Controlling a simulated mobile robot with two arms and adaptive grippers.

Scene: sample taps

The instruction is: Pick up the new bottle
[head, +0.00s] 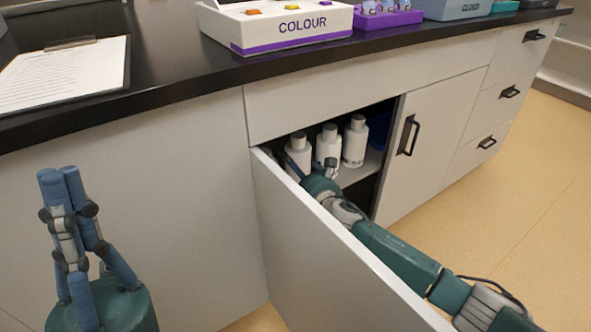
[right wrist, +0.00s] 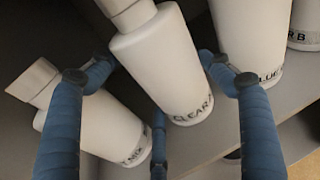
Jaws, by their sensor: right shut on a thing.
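White bottles stand in the open cupboard. The head view shows a left bottle (head: 298,150), a middle bottle (head: 327,142) and a right bottle (head: 354,142); their labels are unreadable there. My right gripper (head: 318,170) reaches in over the door. In the right wrist view it is shut around a white bottle marked "CLEAR A" (right wrist: 165,60), its fingers on both sides. Other white bottles stand close by: one at the left (right wrist: 95,120), partly behind a finger, and one at the right (right wrist: 252,40). Which is the new bottle cannot be told. My left gripper (head: 58,173) is shut and empty.
The open cupboard door (head: 320,250) stands between my arms. The shelf (right wrist: 290,110) and the cupboard's side wall leave little room around the bottles. The dark worktop (head: 160,70) above carries a clipboard (head: 65,75) and a COLOUR box (head: 275,25). A blue thing is deeper inside.

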